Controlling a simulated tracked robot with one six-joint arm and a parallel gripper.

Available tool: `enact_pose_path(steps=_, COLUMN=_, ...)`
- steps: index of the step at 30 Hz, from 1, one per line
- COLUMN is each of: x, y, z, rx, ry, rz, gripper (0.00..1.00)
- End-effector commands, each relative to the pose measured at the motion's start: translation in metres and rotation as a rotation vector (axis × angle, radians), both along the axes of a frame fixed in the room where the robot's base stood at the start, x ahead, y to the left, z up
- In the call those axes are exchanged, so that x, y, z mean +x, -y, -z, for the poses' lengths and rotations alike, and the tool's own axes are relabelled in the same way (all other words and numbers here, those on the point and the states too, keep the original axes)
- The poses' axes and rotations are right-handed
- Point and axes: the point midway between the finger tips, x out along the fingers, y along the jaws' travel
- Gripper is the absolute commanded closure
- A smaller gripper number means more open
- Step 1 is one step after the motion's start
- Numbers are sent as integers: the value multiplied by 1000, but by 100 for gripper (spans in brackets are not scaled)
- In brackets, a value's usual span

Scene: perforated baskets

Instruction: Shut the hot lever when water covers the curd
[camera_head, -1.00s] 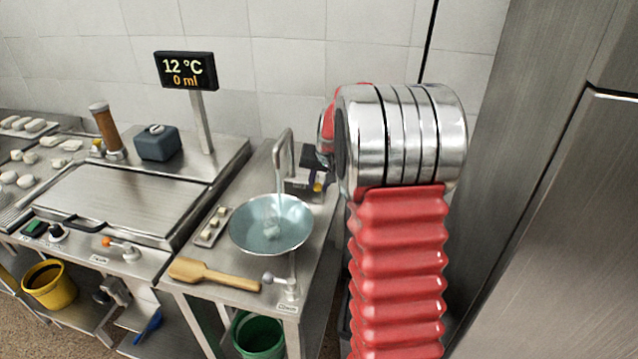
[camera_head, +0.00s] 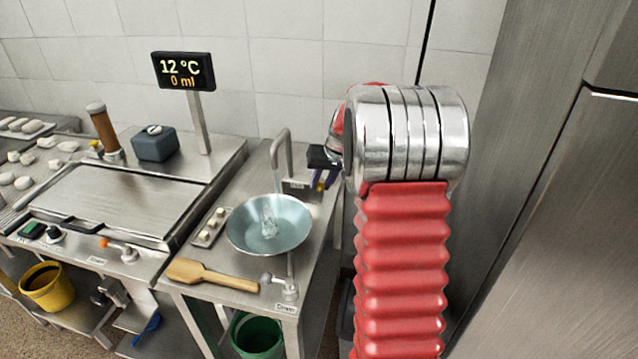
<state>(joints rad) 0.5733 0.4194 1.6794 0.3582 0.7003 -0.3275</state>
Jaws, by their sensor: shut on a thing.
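A metal bowl (camera_head: 245,235) stands on the steel counter under a tall tap (camera_head: 283,137). A stream of water (camera_head: 276,180) falls from the spout into it. Water shows in the bowl, with a pale, glassy patch where the stream lands; I cannot make out the curd or how far the water covers it. My gripper (camera_head: 322,182) is right of the tap, beside its base box, small and partly hidden behind my red arm. It is shut on a small part there, apparently the hot lever, whose marking I cannot read.
A display (camera_head: 183,70) reads 12 °C and 0 ml. A wooden paddle (camera_head: 210,277) and a small tray (camera_head: 210,228) lie near the bowl. Another valve (camera_head: 283,287) is at the counter front. A steel cabinet (camera_head: 545,220) closes off the right side.

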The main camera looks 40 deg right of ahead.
Motion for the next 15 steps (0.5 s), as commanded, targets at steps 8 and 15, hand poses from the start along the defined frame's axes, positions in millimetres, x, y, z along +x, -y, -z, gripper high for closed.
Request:
enact_pose_path(steps=8, x=-1, y=13, z=1, rx=1, ry=0, rz=-175, gripper=100)
enact_pose_path(steps=15, x=0, y=25, z=1, rx=0, ry=0, rz=-358, gripper=100)
